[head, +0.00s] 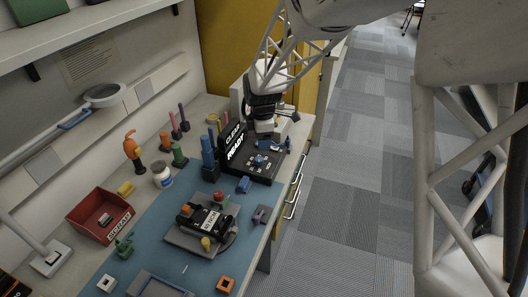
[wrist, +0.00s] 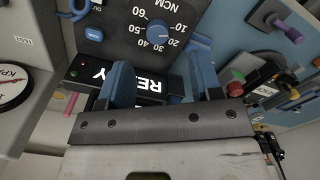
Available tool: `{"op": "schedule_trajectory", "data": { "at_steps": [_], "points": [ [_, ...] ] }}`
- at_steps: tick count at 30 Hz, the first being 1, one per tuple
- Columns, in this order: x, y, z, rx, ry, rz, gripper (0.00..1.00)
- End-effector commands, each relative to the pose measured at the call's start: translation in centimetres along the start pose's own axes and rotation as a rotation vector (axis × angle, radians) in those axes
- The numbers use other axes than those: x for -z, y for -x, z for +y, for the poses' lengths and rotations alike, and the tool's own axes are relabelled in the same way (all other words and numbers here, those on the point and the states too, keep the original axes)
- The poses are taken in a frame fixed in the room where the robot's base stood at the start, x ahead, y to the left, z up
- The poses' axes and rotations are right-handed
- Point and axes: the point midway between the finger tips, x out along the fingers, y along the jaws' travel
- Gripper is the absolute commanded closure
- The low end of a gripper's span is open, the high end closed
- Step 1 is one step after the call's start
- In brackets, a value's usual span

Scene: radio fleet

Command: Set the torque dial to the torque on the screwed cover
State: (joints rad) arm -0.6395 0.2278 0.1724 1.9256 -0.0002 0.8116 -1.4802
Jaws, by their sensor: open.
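The torque dial is a blue round knob (wrist: 157,32) on a dark panel, ringed by white numbers from 10 to 60 and marked NCM; its pointer is too small to read. In the head view the dark panel (head: 262,176) stands at the bench's right edge. My gripper (wrist: 163,82) is open and empty, its two blue fingers apart, with the dial beyond their tips in the picture. In the head view my gripper (head: 266,140) hangs above the panel. A black radio unit (head: 207,217) lies on a grey fixture; its cover's torque marking is not legible.
A black CLEAR/READY sign (head: 232,146) stands at the panel's back edge. A second blue knob (wrist: 94,34) is beside the dial. A white gauge (wrist: 12,88) is at left in the wrist view.

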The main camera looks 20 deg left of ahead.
Motion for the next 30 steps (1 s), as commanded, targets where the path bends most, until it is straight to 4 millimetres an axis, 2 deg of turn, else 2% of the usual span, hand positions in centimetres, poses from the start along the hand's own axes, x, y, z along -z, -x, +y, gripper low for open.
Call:
{"op": "schedule_trajectory", "data": {
  "at_steps": [5, 20, 26, 30],
  "points": [
    [0.9, -0.8, 0.6, 0.004, 0.040, 0.000, 0.41],
    [1.0, -1.2, 0.6, 0.005, 0.041, 0.000, 0.41],
    [0.9, -2.8, 0.6, 0.005, 0.041, 0.000, 0.41],
    [0.9, -4.5, 0.6, 0.007, 0.041, 0.000, 0.41]
  ]
}}
